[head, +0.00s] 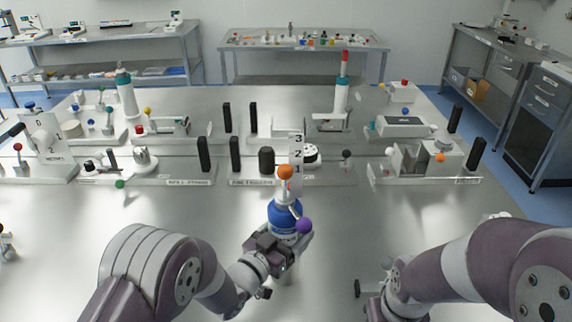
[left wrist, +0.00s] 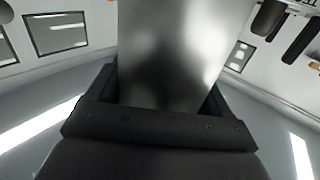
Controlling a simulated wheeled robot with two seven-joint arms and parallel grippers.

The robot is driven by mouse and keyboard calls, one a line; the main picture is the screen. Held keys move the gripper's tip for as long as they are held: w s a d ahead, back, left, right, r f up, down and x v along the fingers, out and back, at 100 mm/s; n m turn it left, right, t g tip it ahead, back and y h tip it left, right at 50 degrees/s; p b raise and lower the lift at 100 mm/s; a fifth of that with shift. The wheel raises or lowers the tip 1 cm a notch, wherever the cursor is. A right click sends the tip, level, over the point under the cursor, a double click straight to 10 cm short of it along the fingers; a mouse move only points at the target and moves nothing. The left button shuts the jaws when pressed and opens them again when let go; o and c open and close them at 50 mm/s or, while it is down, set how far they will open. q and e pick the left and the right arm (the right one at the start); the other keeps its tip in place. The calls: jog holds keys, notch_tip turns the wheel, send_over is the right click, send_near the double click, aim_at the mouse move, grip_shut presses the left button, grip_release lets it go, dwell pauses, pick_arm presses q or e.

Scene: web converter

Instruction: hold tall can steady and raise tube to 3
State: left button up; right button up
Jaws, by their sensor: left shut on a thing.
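A tall can (head: 286,219) with a blue body stands upright in the middle of the head view. An orange ball (head: 285,172) tops it, and a purple ball (head: 304,225) sits at its lower right. Right behind it rises a pale upright scale (head: 297,147) marked 1, 2 and 3. My left gripper (head: 283,243) is shut on the can's lower part. In the left wrist view a smooth grey surface (left wrist: 170,50) fills the space between the fingers. My right gripper (head: 371,291) is low at right, away from the can; its jaw opening is unclear. I cannot make out a separate tube.
Rows of white fixtures with knobs and black posts line the table's far half, including a box with a clear front (head: 412,160) at right and a dial stand (head: 42,147) at left. The near table surface (head: 200,215) is mostly clear. A shelf bench (head: 300,42) stands behind.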

jog(key=shift+f, duration=0.2)
jog(key=shift+s+f+b, duration=0.1)
jog(key=shift+f+b, duration=0.05)
jog(key=shift+b, duration=0.25)
dwell(0.4)
dwell(0.3)
